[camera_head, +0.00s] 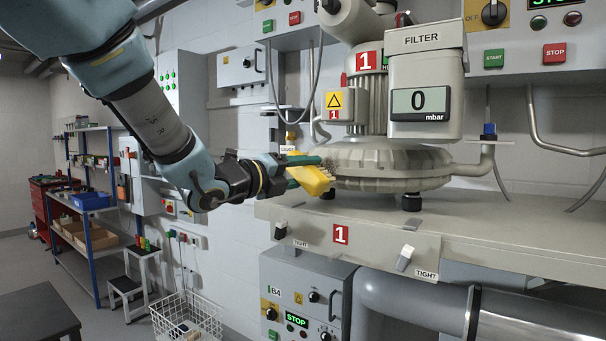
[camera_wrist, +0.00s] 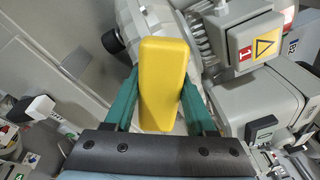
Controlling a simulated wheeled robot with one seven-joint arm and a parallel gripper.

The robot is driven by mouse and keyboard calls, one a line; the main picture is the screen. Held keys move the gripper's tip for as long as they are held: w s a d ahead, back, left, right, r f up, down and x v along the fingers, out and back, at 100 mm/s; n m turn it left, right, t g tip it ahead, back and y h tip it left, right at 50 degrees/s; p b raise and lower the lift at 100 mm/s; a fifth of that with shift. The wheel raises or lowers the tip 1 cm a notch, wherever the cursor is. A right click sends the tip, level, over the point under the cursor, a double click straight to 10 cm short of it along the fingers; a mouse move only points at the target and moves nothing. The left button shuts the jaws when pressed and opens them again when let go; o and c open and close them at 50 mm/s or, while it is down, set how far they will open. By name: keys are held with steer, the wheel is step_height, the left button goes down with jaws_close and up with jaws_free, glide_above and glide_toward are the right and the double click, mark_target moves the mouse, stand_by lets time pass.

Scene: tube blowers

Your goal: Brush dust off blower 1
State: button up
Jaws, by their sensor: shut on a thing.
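Blower 1 (camera_head: 385,160) is a grey ribbed machine on a shelf, with red "1" labels and a filter box (camera_head: 427,90) reading 0 mbar. Its ribbed body also shows in the wrist view (camera_wrist: 202,38). My gripper (camera_head: 305,172) is at the blower's left side, its green fingers shut on a yellow brush (camera_wrist: 163,82). In the head view the brush (camera_head: 314,181) has dark bristles facing the blower's lower housing. The bristles look close to the housing; I cannot tell whether they touch. The yellow back hides the bristles in the wrist view.
The shelf (camera_head: 500,215) carries the blower, with clamps marked TIGHT (camera_head: 404,258) at its front edge. A B4 control box (camera_head: 305,300) and a large grey pipe (camera_head: 415,305) are below. A wire basket (camera_head: 187,318) stands at lower left. The shelf right of the blower is mostly clear.

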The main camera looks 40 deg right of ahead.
mark_target(311, 174)
steer(key=shift+d, duration=0.2)
steer(key=shift+s, duration=0.1)
steer(key=shift+s+f+b, duration=0.15)
steer(key=shift+s+b, duration=0.1)
steer(key=shift+b, duration=0.3)
steer(key=s+b, duration=0.2)
steer(key=s, duration=0.1)
steer(key=s+b, duration=0.2)
steer(key=b, duration=0.1)
steer(key=shift+s+d, duration=0.2)
steer(key=shift+s, duration=0.1)
steer(key=shift+s+b, duration=0.45)
steer(key=shift+b, duration=0.4)
